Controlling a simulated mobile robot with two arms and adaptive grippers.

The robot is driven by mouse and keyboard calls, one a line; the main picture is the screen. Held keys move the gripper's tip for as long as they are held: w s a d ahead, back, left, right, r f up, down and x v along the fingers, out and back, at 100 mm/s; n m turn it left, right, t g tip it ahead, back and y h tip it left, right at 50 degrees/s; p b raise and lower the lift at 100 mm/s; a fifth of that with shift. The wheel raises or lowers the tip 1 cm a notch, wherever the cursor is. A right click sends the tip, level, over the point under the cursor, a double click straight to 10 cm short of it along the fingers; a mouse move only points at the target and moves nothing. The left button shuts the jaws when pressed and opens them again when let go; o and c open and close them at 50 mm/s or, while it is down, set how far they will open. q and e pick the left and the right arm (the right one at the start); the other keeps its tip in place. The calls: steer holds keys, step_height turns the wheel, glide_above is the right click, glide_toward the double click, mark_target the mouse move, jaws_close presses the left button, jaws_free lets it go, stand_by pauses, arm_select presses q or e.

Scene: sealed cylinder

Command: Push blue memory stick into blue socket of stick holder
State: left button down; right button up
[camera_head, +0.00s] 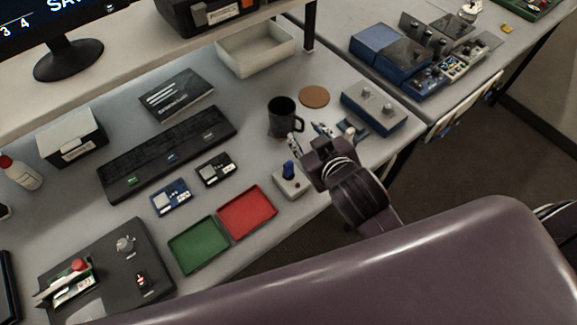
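A blue memory stick (171,197) with light labels lies flat on the table, in front of a long black stick holder (190,143). The holder carries green, blue and white marks along its front; the blue socket (171,157) seems to be at the blue mark near its middle, with no stick visible there. A similar black stick (215,169) lies right of the blue one. My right gripper (309,138) is over the table's right part, near the mug, well right of the blue stick. Its fingers look apart and empty. My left gripper is not in view.
Green (198,246) and red (247,212) trays lie at the front edge. A dark panel (120,262) lies front left; a blue-grey box (374,110) stands right.

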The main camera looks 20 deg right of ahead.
steer(key=w+a+r+n+t+y, duration=0.25)
steer(key=a+r, duration=0.25)
steer(key=r, duration=0.3)
steer(key=w+a+r+n+t+y, duration=0.1)
steer(key=a+r+n+t+y, duration=0.3)
steer(key=r, duration=0.4)
steer(key=w+a+r+n+t+y, duration=0.25)
steer(key=a+r, duration=0.35)
steer(key=r, duration=0.3)
steer(key=s+a+r+n+g+y, duration=0.4)
steer(key=s+a+n+g+y, duration=1)
steer(key=n, duration=0.5)
steer(key=s+a+f+n+g+h, duration=0.4)
steer(key=s+f+n+g+h, duration=0.1)
steer(key=f+n+g, duration=0.4)
steer(key=t+h, duration=0.2)
steer(key=h, duration=1.6)
glide_above(289, 163)
step_height(289, 163, down, 20)
steer(key=shift+f, duration=0.1)
